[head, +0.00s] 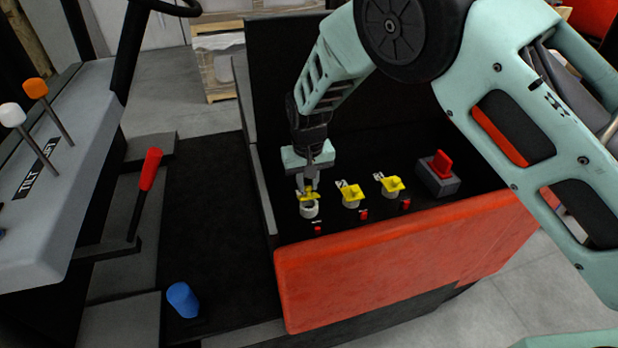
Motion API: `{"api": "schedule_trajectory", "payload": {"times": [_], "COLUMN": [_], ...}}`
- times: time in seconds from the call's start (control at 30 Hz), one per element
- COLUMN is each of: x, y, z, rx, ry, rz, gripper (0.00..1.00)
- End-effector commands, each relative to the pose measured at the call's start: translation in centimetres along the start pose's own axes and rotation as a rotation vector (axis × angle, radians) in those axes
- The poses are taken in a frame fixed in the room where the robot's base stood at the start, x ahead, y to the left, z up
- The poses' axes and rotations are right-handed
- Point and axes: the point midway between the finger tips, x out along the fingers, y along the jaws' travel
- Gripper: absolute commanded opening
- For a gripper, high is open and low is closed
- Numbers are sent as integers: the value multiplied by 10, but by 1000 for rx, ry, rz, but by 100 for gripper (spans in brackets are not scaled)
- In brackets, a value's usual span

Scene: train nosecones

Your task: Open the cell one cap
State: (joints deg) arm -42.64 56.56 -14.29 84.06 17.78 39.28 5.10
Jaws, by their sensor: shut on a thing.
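Three pale round cells with yellow caps stand in a row in the black well of a red-fronted unit. My gripper (309,184) points down at the leftmost cell (309,209) and is shut on its yellow cap (308,195). The fingers hide part of this cap and its label. I cannot tell whether the cap is lifted from the cell. The middle yellow cap (352,191) and the right yellow cap (392,184) sit on their own cells, apart from my gripper.
A red switch on a grey block (438,182) stands right of the cells. Small red parts (364,214) lie in front of them. The red front panel (400,265) borders the well. A lever console (50,170) and a blue knob (182,299) are at left.

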Motion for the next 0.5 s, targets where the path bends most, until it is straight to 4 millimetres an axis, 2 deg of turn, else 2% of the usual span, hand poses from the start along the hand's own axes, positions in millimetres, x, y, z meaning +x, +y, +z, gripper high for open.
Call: {"api": "schedule_trajectory", "payload": {"times": [0.47,0.5], "x": [-1,-1], "y": [0,0], "z": [-4,-4], "rx": [1,1], "ry": [-43,-43], "rz": [-1,-1], "gripper": [0,32]}}
